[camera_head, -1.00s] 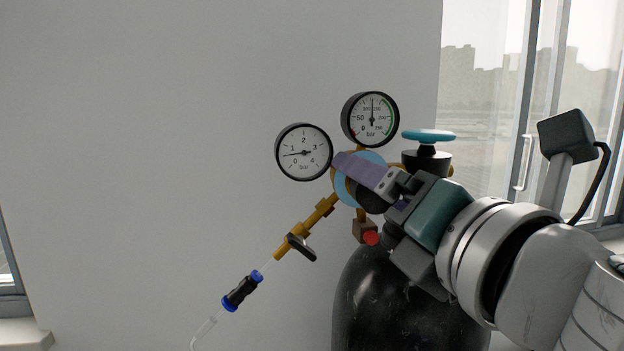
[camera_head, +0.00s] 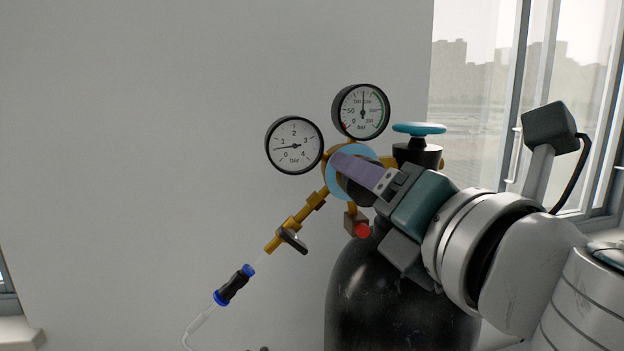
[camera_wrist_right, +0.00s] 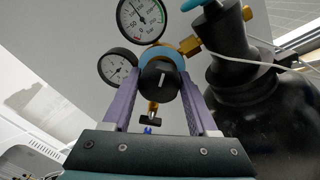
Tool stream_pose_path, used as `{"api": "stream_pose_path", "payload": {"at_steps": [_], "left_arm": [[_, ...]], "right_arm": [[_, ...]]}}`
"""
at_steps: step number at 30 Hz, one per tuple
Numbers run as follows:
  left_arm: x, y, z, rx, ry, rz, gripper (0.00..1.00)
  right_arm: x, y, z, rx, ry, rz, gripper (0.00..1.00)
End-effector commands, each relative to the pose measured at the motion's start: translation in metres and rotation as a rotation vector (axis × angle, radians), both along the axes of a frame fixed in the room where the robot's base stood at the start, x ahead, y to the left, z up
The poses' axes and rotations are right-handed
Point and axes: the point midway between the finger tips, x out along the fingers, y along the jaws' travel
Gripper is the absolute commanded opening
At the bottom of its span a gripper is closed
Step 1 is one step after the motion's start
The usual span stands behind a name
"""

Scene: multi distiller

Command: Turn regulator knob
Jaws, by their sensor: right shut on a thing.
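The black regulator knob (camera_head: 356,190) faces me in front of the light blue disc (camera_head: 341,188) of the brass regulator. In the right wrist view the knob (camera_wrist_right: 157,83) shows a white mark that stands nearly upright. My right gripper (camera_head: 350,170) is shut on the knob, with one purple finger on each side of it, as the wrist view (camera_wrist_right: 160,92) shows. The fingers hide part of the knob in the head view. The left gauge (camera_head: 294,146) reads a little under 1 bar. The right gauge (camera_head: 361,112) has its needle pointing nearly straight up. My left gripper is out of view.
A black gas cylinder (camera_head: 365,295) stands under the regulator, with a blue valve wheel (camera_head: 419,128) close above my right gripper. A brass outlet with a black lever (camera_head: 292,240) leads down left to a hose (camera_head: 198,322). The wall side at left is clear.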

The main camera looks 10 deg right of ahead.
Motion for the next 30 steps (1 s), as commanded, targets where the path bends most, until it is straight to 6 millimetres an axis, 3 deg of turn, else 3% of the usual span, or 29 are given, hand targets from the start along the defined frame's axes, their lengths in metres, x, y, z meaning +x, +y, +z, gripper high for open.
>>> {"api": "stream_pose_path", "payload": {"at_steps": [14, 30], "left_arm": [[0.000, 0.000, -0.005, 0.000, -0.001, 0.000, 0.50], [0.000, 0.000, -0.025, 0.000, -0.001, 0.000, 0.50]], "right_arm": [[0.000, 0.001, -0.001, 0.098, 0.001, 0.001, 0.03], [0.000, 0.000, -0.001, 0.570, 0.015, 0.001, 0.03]]}}
